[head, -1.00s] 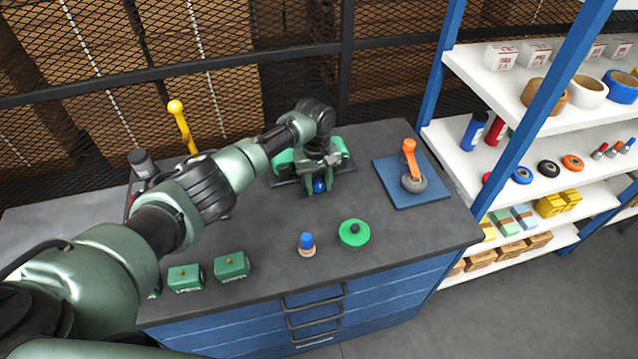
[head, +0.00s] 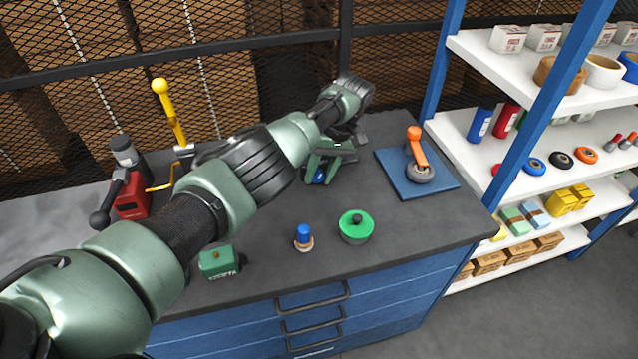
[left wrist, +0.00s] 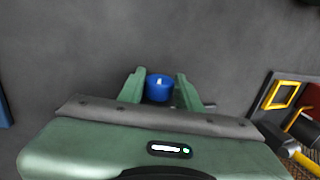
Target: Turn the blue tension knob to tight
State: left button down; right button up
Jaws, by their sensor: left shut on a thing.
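My left gripper (head: 322,172) is low over the dark bench top, towards its back. It is shut on a blue knob (head: 319,177), with one finger on each side. In the left wrist view the round blue knob (left wrist: 159,87) shows between the two green fingers (left wrist: 159,92). My wrist and arm partly cover the knob in the head view. I see no tight mark, and what the knob is fixed to is hidden. My right gripper is not in view.
An orange-handled tool (head: 419,155) is on a blue mat (head: 391,173) at right. A red device (head: 133,196) and yellow lever (head: 169,112) are at left.

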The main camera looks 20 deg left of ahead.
aim_at(321, 172)
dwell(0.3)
pick_arm(q)
jog(key=c, duration=1)
grip_release()
jog(key=shift+o, duration=0.2)
jog(key=shift+w+d+r, duration=0.15)
jog(key=shift+r, duration=0.3)
jog(key=b+v, duration=0.3)
jog(key=v, duration=0.2)
jog(key=shift+d+b, duration=0.1)
jog(key=shift+b, duration=0.3)
jog(key=shift+b+v, duration=0.65)
jog(key=shift+v, duration=0.2)
